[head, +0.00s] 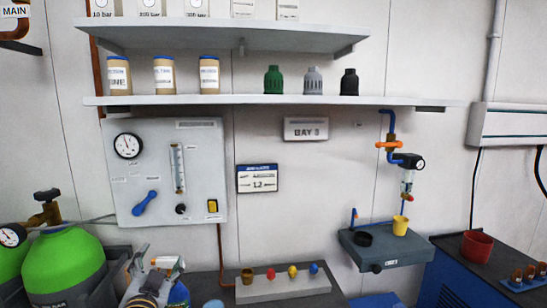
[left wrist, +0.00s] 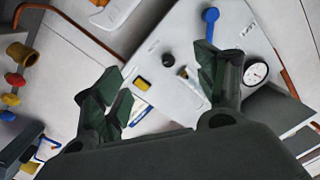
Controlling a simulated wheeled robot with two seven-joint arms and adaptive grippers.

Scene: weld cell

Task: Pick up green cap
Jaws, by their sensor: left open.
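The green cap (head: 273,80) stands upright on the lower wall shelf (head: 210,101), at the left end of a row with a grey cap (head: 313,81) and a black cap (head: 349,83). My left gripper (head: 156,270) is low at the bottom left of the head view, well below and left of the green cap. In the left wrist view my left gripper (left wrist: 160,92) has its two dark fingers spread wide with nothing between them. I cannot make out the green cap in the left wrist view. My right gripper is not in view.
Several tan jars (head: 164,76) stand left on the same shelf; an upper shelf (head: 230,38) hangs above. Below are a gauge panel (head: 150,205), a block with coloured plugs (head: 283,288) and a green cylinder (head: 65,268). Open shelf surface separates jars and caps.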

